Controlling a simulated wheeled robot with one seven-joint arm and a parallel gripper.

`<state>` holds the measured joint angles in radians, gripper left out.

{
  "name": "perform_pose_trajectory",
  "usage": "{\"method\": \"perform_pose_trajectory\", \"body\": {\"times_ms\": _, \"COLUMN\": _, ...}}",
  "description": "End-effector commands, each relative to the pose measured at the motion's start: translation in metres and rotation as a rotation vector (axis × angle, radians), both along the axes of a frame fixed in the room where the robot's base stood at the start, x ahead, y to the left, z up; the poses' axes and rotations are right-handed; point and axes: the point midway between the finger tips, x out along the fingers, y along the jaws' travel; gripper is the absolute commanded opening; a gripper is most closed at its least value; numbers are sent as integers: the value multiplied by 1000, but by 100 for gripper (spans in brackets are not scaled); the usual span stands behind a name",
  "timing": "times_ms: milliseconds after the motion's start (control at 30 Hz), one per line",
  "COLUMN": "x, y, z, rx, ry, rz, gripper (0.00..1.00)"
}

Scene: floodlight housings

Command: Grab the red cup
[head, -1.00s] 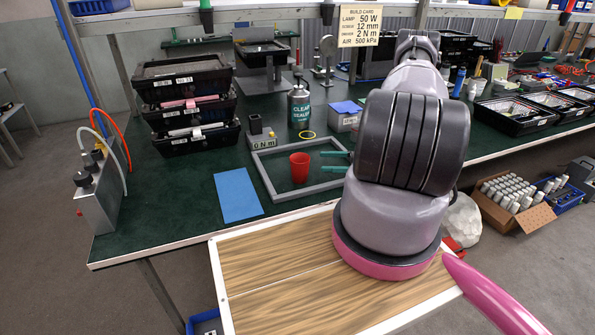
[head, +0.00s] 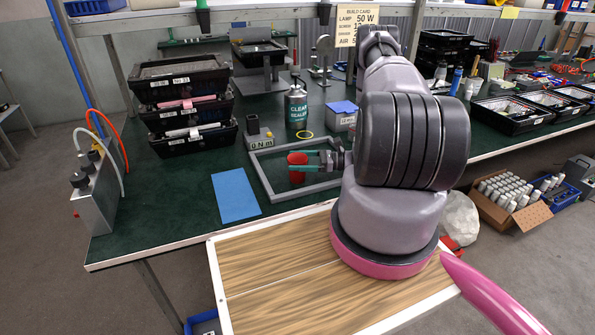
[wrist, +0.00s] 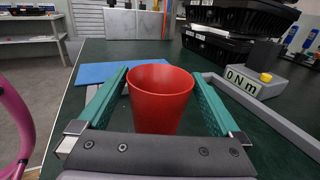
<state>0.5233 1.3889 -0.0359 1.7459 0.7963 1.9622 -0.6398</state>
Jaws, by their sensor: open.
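The red cup (head: 297,167) stands upright on the green bench top, inside a grey rectangular frame (head: 262,178). My gripper (head: 304,167) reaches in from the right, with one teal finger on each side of the cup. In the wrist view, the cup (wrist: 160,98) sits between the two fingers of my gripper (wrist: 160,92). The jaws are open. A narrow gap shows on the right side; on the left the finger is very close to the cup, and I cannot tell whether it touches. The gripper's palm hides the cup's base in the wrist view.
A blue sheet (head: 236,194) lies left of the frame. A torque block marked "0 N m" (head: 259,141) stands at the frame's back edge. Stacked black trays (head: 186,106) stand at back left.

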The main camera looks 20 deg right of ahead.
Motion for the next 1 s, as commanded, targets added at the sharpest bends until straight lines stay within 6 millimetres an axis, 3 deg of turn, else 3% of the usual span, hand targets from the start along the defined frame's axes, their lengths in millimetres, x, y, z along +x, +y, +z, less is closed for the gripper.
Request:
{"method": "perform_pose_trajectory", "body": {"times_ms": 33, "x": 0, "y": 0, "z": 0, "rx": 0, "ry": 0, "rz": 0, "gripper": 100}}
{"method": "perform_pose_trajectory", "body": {"times_ms": 200, "x": 0, "y": 0, "z": 0, "rx": 0, "ry": 0, "rz": 0, "gripper": 35}}
{"method": "perform_pose_trajectory", "body": {"times_ms": 233, "x": 0, "y": 0, "z": 0, "rx": 0, "ry": 0, "rz": 0, "gripper": 29}}
{"method": "perform_pose_trajectory", "body": {"times_ms": 633, "x": 1, "y": -1, "z": 11, "rx": -1, "ry": -2, "rz": 0, "gripper": 29}}
{"method": "perform_pose_trajectory", "body": {"times_ms": 1000, "x": 0, "y": -1, "z": 79, "rx": -1, "ry": -2, "rz": 0, "gripper": 29}}
